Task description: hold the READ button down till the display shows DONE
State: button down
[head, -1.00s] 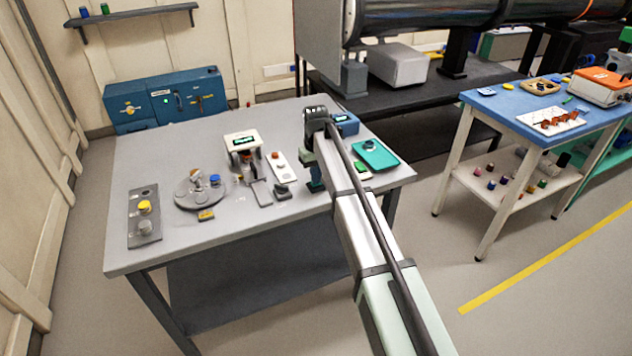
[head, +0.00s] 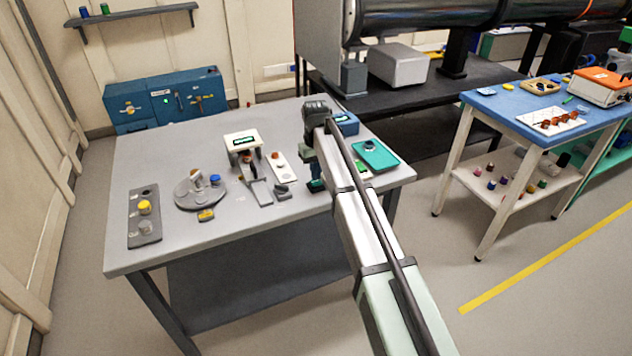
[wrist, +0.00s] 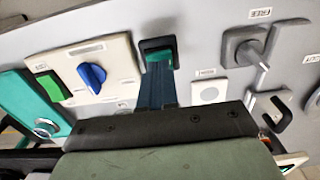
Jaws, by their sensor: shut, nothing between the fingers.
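My gripper (head: 316,186) is over the right part of the grey bench. In the wrist view its blue-green fingers (wrist: 158,52) are together, with dark tips and nothing held; I cannot tell whether they touch anything. No READ lettering is legible. A green square button (wrist: 50,87) sits left of the fingers, on a cream panel (wrist: 113,48) with a blue knob (wrist: 92,76). A white plate with a round face (wrist: 208,92) is right of the fingers. A white box with a lit green display (head: 241,139) stands mid-bench; its text is too small to read.
A blue box (head: 346,120) stands behind my gripper, and a teal tray (head: 388,161) lies to the right. A white strip with an orange-brown knob (head: 285,172), a round grey stand (head: 187,203) and a yellow-knob panel (head: 139,235) lie to the left.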

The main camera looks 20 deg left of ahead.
jog(key=shift+r, duration=2.75)
